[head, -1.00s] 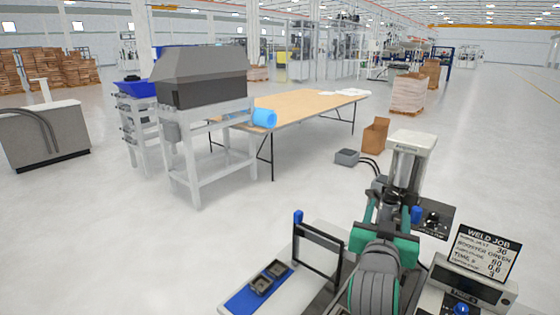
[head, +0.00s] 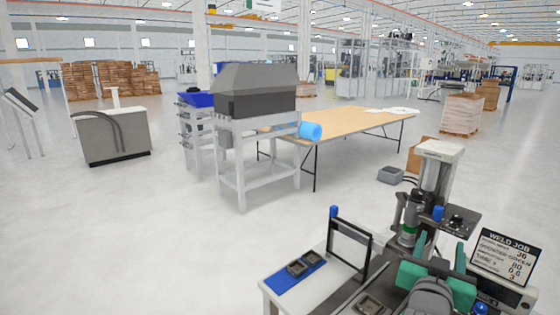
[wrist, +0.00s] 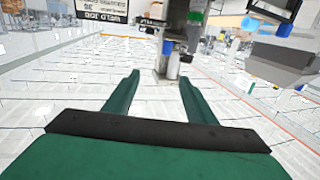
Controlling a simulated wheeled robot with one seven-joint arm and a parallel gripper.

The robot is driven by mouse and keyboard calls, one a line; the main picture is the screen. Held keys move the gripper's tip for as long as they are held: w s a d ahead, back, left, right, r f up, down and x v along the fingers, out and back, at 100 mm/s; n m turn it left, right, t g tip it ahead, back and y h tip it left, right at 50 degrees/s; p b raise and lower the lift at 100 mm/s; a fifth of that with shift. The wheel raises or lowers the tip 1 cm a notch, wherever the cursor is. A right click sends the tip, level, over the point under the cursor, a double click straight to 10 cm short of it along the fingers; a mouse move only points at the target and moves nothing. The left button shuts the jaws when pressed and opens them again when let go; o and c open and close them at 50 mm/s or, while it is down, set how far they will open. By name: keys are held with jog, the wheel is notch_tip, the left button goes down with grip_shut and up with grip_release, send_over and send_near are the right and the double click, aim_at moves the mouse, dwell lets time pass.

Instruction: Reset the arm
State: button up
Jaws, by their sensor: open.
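My arm, with green and dark grey parts (head: 437,284), shows at the bottom right of the head view, over the white workstation (head: 285,290). In the wrist view my gripper (wrist: 160,78) is open, its two green fingers spread with nothing between them. The wrist picture looks upside down. The welding press (head: 440,150), a grey column with a pale top, stands just beyond my arm, and its blue and grey parts show past the fingers. My fingertips cannot be made out in the head view.
A blue mat (head: 283,281) with dark square parts (head: 306,263) lies left of a black frame (head: 350,245). Another dark part (head: 370,303) sits beside my arm. The weld job sign (head: 503,258) stands right.

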jog(key=a+f+n+t+y, duration=0.1)
jog(key=a+f+y, duration=0.1)
jog(key=a+f, duration=0.5)
jog(key=a+f+y, duration=0.1)
jog(key=a+f, duration=0.4)
jog(key=f, duration=0.5)
jog(key=s+a+f+n+y, duration=0.25)
jog(key=s+a+f, duration=0.55)
jog(key=a+f, duration=0.45)
jog(key=s+a+f+y, duration=0.1)
jog(key=s+a+f, duration=0.3)
jog(key=s, duration=0.3)
jog(key=s+a+f+y, duration=0.1)
jog(key=s+a+f, duration=0.25)
jog(key=s, duration=0.45)
jog(key=s+a+r+n+y, duration=0.1)
jog(key=s+a+n+y, duration=0.2)
jog(key=s, duration=1.3)
jog(key=shift+s+a+n, duration=0.3)
jog(key=shift+s+n, duration=0.05)
jog(key=shift+r, duration=0.1)
